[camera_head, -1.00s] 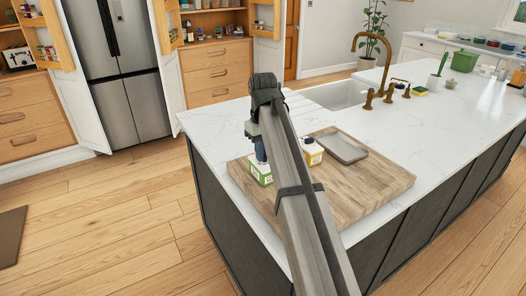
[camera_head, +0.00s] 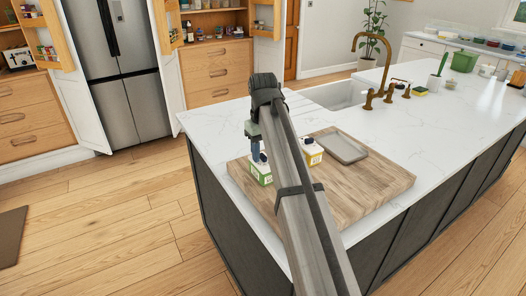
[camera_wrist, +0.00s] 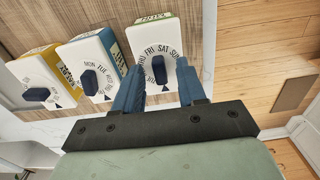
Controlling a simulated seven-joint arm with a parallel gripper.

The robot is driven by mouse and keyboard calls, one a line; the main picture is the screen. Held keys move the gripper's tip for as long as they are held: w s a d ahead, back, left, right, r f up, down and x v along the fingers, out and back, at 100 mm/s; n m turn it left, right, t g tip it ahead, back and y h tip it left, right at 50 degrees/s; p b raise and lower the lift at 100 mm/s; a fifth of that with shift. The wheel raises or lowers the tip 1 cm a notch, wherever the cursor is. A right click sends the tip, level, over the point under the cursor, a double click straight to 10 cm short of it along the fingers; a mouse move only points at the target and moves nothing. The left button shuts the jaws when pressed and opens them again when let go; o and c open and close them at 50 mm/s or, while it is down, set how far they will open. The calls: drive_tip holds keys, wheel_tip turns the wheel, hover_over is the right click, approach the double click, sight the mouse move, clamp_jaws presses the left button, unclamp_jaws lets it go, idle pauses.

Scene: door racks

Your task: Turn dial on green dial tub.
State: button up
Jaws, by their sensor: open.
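The green dial tub (camera_wrist: 154,38) is the rightmost of three tubs in the wrist view. Its white face has day letters around a dark blue dial (camera_wrist: 159,69). It also shows at the left of the board in the head view (camera_head: 260,176). My gripper (camera_wrist: 161,66) is open, with one blue finger on each side of this dial. I cannot tell whether the fingers touch it. The blue tub (camera_wrist: 91,64) and the yellow tub (camera_wrist: 36,77) stand beside it with similar dials. In the head view my arm hides part of the row, and the yellow tub (camera_head: 312,156) shows to its right.
The tubs stand on a wooden board (camera_head: 370,190) on the white island counter (camera_head: 450,130). A grey tray (camera_head: 343,148) lies behind them on the board. A sink (camera_head: 337,94) with a brass tap (camera_head: 381,70) is farther back. The counter left of the board is clear.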

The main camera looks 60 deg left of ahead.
sight(263, 155)
drive_tip(key=shift+r, duration=3.75)
